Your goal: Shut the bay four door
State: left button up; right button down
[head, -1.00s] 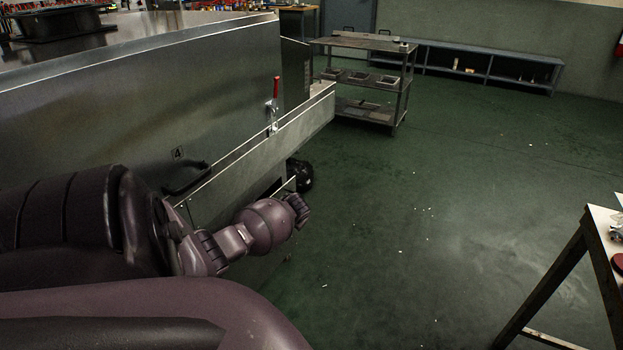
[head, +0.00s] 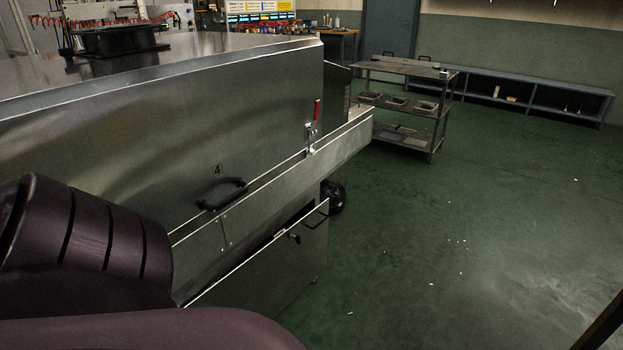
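The steel panel marked 4 (head: 217,169), which I take as the bay four door, is on the dryer's long side. A black handle (head: 222,193) is fixed on it below the number. A red-handled latch (head: 316,112) stands upright near its right end, above a steel ledge. I cannot tell from this angle whether the panel is fully seated. Below the ledge, a lower steel panel (head: 262,268) stands out from the dryer, with a dark gap behind its top edge. Neither gripper shows; my arm links fill the lower left.
The steel ledge (head: 270,178) juts along the dryer's side. A black wheel (head: 334,197) shows beyond the lower panel. A shelved metal cart (head: 407,100) stands past the dryer's end, with a long low bench (head: 530,95) along the wall. The green floor to the right is open.

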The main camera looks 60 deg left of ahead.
aim_at(266, 283)
jog(key=i+u, duration=0.15)
jog(key=u, duration=0.9)
jog(key=i+l, duration=0.25)
jog(key=i, duration=0.25)
jog(key=i+l, duration=0.25)
jog(key=i, duration=0.25)
jog(key=i+j, duration=0.15)
jog(key=j, duration=0.15)
jog(key=i+j, duration=0.15)
jog(key=j, duration=0.15)
